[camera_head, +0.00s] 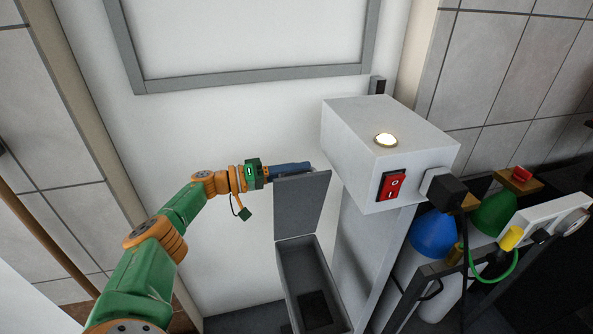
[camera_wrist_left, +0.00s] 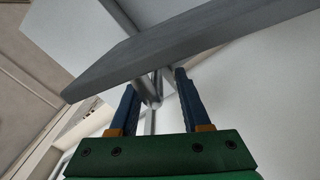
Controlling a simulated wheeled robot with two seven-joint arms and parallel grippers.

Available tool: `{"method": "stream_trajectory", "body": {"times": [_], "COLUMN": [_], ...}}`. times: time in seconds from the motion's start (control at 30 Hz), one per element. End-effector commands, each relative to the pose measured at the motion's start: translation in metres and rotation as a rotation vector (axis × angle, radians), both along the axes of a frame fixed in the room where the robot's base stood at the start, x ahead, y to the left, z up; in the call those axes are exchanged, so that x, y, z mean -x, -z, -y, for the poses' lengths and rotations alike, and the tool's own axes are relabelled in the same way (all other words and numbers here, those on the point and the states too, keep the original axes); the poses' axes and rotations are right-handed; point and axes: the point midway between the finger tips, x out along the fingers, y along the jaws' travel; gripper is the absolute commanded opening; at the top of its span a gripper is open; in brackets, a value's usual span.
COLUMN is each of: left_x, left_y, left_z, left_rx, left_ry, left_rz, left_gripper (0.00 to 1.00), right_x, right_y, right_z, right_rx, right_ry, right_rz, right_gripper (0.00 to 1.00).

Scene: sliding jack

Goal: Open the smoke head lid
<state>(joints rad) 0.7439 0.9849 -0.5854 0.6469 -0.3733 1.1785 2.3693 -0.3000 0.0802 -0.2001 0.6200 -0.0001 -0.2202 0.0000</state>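The grey lid (camera_head: 301,203) stands raised, close to upright, at the far end of a narrow grey box (camera_head: 311,275), whose inside shows. My left gripper (camera_head: 307,168), with blue fingers, is at the lid's upper edge. In the left wrist view, the lid (camera_wrist_left: 190,42) crosses just beyond the fingers of my left gripper (camera_wrist_left: 158,82). These fingers are apart, with a light grey bar-like part showing in the gap. I cannot tell whether a finger touches the lid. My right gripper is in neither view.
A light grey switch box (camera_head: 368,135) with a red switch (camera_head: 392,184) and a lit round lamp (camera_head: 385,140) stands close right of the lid. Blue (camera_head: 433,234) and green (camera_head: 492,212) rounded items and cables lie farther right. A white wall is behind.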

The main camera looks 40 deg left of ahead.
Motion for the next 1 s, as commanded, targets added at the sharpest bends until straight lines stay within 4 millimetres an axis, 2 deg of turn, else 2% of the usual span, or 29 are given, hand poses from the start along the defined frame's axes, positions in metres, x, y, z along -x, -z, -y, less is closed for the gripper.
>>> {"method": "stream_trajectory", "body": {"times": [0.13,0.3,0.47,1.0], "left_x": [0.005,0.034,0.052,0.055], "left_y": [0.001,0.004,0.003,0.0], "left_z": [-0.005,-0.028,-0.043,-0.044], "left_rx": [-0.001,-0.003,-0.001,0.001], "left_ry": [-0.002,-0.003,-0.002,0.0], "left_rz": [-0.001,-0.004,-0.003,-0.001], "left_gripper": [0.47,0.47,0.47,0.47], "right_x": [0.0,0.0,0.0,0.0], "right_y": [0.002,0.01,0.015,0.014], "right_z": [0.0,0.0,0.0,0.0], "right_rx": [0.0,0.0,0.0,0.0], "right_ry": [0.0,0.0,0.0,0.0], "right_rz": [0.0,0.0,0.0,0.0], "right_gripper": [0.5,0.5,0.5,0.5]}}
